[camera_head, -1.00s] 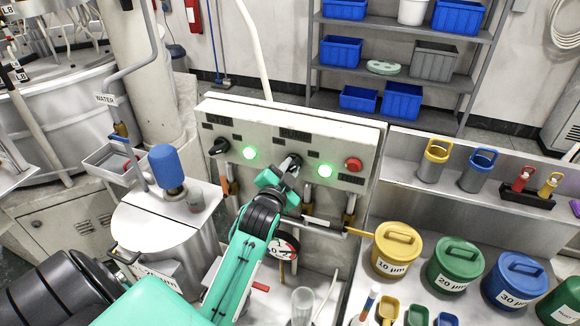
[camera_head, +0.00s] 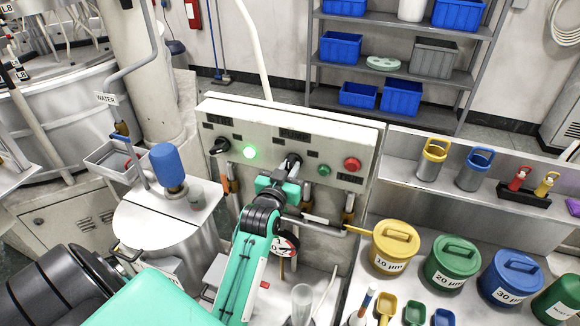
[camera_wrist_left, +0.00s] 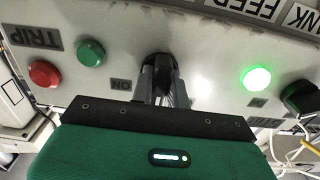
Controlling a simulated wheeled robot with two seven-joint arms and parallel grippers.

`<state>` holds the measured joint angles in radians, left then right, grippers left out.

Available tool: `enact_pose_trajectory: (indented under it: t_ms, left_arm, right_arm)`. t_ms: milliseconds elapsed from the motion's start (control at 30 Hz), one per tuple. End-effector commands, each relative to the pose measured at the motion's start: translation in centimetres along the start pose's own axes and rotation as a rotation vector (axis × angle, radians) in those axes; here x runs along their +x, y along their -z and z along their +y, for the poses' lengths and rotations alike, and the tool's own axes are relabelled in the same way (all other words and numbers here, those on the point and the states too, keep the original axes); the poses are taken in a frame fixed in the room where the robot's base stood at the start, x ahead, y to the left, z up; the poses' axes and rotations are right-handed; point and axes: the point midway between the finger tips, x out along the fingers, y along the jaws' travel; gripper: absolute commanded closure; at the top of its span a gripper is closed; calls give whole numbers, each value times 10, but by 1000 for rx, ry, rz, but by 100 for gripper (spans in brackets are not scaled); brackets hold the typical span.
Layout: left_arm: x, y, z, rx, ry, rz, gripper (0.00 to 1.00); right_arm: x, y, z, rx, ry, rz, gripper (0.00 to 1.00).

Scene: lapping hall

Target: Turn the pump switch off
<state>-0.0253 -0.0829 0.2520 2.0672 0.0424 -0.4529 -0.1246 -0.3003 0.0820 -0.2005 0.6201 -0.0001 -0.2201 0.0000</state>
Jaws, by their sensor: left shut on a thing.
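The grey control panel (camera_head: 235,112) carries two black rotary switches. My left gripper (camera_head: 286,174) is at the right-hand switch (camera_head: 293,160), shut on its knob; the switch also shows between the fingers in the left wrist view (camera_wrist_left: 157,65). The green lamp (camera_head: 324,170) right of this switch is dark; it also shows in the wrist view (camera_wrist_left: 90,52). The left switch (camera_head: 220,146) stands free, and the green lamp (camera_head: 249,152) beside it is lit. "FEED" and "ON" can be read in the wrist view. My right gripper is not in view.
A red button (camera_head: 352,164) sits at the panel's right end, close to the gripped switch. Pipes and a gauge (camera_head: 285,243) are below the panel, near my arm. Lidded yellow, green and blue pots (camera_head: 453,257) stand on the bench at right.

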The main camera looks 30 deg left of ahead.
Motion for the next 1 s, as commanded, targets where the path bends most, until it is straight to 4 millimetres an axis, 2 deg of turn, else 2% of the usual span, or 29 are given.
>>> enact_pose_trajectory:
  t_ms: [533,567,667,1000]
  left_arm:
    - [0,0,0,-30,-1,0,100]
    - [0,0,0,-30,-1,0,82]
    - [0,0,0,-30,-1,0,62]
    - [-2,-1,0,-28,0,0,62]
  right_arm:
    - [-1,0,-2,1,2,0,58]
    - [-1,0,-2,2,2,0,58]
    - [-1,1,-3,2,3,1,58]
    - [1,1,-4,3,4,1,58]
